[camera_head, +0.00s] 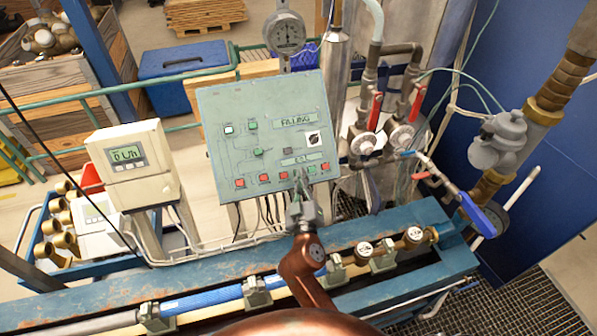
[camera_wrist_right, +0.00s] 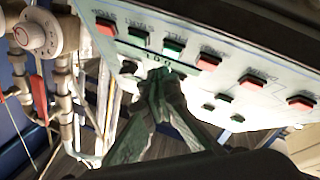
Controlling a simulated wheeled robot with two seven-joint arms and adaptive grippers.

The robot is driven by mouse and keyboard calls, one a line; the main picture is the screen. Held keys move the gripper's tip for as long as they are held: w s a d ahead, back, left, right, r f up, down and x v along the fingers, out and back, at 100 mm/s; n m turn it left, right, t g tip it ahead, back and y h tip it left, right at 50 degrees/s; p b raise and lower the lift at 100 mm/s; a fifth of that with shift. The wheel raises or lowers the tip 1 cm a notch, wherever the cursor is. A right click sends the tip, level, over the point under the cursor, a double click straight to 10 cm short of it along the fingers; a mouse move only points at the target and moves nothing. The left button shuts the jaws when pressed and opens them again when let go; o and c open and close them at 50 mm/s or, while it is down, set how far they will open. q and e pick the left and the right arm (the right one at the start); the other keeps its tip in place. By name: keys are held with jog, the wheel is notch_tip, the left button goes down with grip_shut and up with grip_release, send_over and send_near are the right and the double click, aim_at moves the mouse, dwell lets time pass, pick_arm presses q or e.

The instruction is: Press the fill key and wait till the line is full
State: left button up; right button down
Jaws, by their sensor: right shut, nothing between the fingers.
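The grey-green control panel (camera_head: 225,110) stands upright at the middle of the head view, with a row of red and green keys along its lower edge. My right gripper (camera_head: 299,186) is shut and empty, its tips close in front of that row. In the wrist view the shut fingertips (camera_wrist_right: 160,78) point at the panel near a green key (camera_wrist_right: 172,47), whose label is too blurred to read surely. I cannot tell whether the tips touch it. A second green key (camera_wrist_right: 138,32) and a red key (camera_wrist_right: 106,26) sit beside it. My left gripper is out of view.
A blue bench (camera_head: 215,272) with a pipe line and several brass fittings lies below the panel. A white meter box (camera_head: 133,165) stands left. A round dial gauge (camera_head: 285,34) is above the panel. Pipes with red-handled valves (camera_head: 375,110) stand close on the right.

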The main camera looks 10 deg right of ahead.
jog(key=shift+s+r+p, duration=1.05)
jog(key=shift+s+r, duration=0.4)
jog(key=shift+s, duration=0.15)
jog(key=shift+r, duration=0.1)
jog(key=shift+s+r+p, duration=0.45)
jog(key=shift+s, duration=0.15)
dwell(2.4)
